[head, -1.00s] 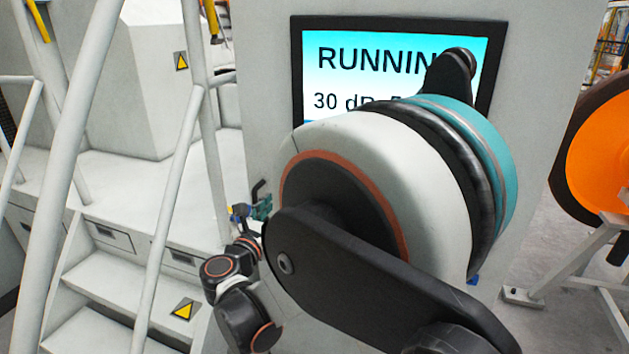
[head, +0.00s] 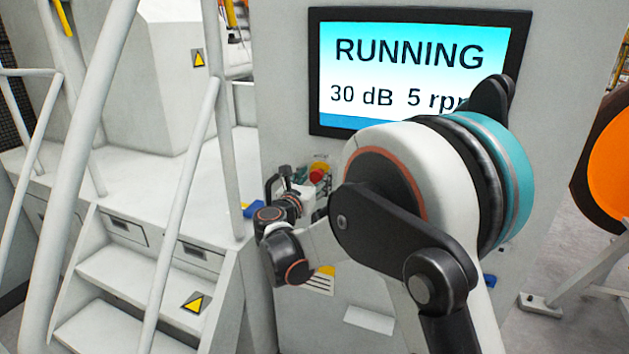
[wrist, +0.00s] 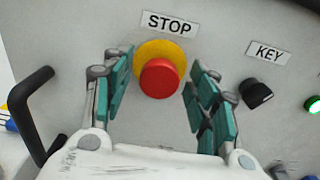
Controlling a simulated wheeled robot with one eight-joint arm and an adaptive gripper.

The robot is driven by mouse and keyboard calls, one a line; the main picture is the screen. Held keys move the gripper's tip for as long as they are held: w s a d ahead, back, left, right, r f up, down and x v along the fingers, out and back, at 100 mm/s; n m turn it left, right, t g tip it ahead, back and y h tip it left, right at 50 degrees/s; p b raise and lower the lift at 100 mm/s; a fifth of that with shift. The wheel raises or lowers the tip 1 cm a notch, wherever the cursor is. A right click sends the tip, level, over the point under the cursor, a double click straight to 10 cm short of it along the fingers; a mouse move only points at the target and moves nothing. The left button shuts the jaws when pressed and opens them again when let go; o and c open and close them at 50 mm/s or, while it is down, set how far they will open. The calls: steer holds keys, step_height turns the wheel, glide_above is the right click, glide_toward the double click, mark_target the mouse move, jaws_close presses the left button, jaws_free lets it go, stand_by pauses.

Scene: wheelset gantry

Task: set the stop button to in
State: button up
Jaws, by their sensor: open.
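The stop button is a red mushroom head (wrist: 160,79) on a yellow round collar, under a STOP label (wrist: 169,24) in the wrist view. Its red cap stands out from the collar. In the head view the stop button (head: 319,171) shows small on the panel, beside my wrist. My gripper (wrist: 165,98) is open, with one teal-padded finger on each side of the red cap. I see no contact between fingers and cap. In the head view the gripper (head: 311,182) is small and partly hidden by my own arm.
A black key switch (wrist: 256,93) under a KEY label and a lit green button (wrist: 313,104) are right of the stop button. A black handle (wrist: 34,112) stands out at left. The screen (head: 415,75) reads RUNNING, 30 dB, 5 rpm. White stairs with rails (head: 140,290) are at left.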

jaws_close()
steer(key=shift+w+d, duration=0.2)
steer(key=shift+w, duration=0.35)
jaws_free()
steer(key=shift+w, duration=0.1)
steer(key=v, duration=1.2)
steer(key=shift+d, duration=0.15)
